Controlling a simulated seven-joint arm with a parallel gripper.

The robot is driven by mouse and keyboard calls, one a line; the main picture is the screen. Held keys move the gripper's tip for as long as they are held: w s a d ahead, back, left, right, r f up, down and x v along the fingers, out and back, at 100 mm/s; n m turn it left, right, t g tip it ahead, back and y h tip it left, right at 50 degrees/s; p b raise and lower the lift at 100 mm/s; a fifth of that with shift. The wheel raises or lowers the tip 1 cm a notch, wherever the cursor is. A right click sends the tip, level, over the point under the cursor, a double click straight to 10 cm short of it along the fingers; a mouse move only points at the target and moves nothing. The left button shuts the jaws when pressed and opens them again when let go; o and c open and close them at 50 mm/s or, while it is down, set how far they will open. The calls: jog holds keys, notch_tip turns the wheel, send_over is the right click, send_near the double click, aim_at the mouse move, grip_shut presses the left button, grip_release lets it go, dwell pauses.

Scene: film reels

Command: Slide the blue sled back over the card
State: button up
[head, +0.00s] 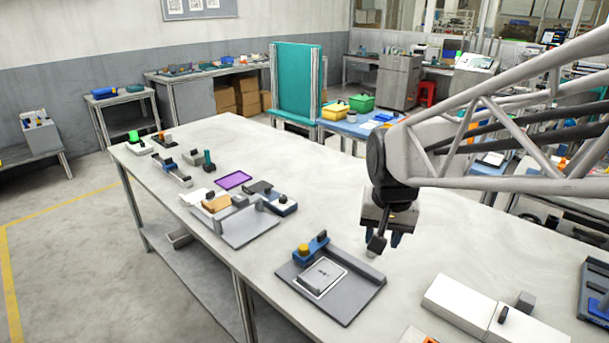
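The blue sled (318,243) sits along the back edge of a grey base plate (347,306) in the head view. It carries a round yellow knob at its left and a dark upright block at its right. The card (309,285) is a pale rectangle lying on the plate, in front of the sled and mostly uncovered. My gripper (386,242) hangs above the table to the right of the sled, apart from it. Its fingers are small and dark here, and I cannot tell whether they are open.
Another grey plate (250,236) with small parts stands to the left. A purple-rimmed tray (234,180) lies behind it. White blocks (462,303) stand at the front right, with a blue fixture (596,292) at the right edge. The table between the two grey plates is clear.

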jog(key=w+a+f+m+g, duration=0.1)
jog(key=w+a+f+m, duration=0.15)
jog(key=w, duration=0.55)
jog(key=w+a+f+m, duration=0.1)
jog(key=w+f, duration=0.2)
jog(key=w, duration=0.5)
jog(key=m, duration=0.3)
send_over(322, 232)
jog(key=shift+n+g, duration=0.25)
jog(key=shift+g, duration=0.15)
notch_tip(322, 232, down, 12)
jog(key=shift+r, duration=0.15)
jog(key=shift+f, duration=3.9)
grip_shut()
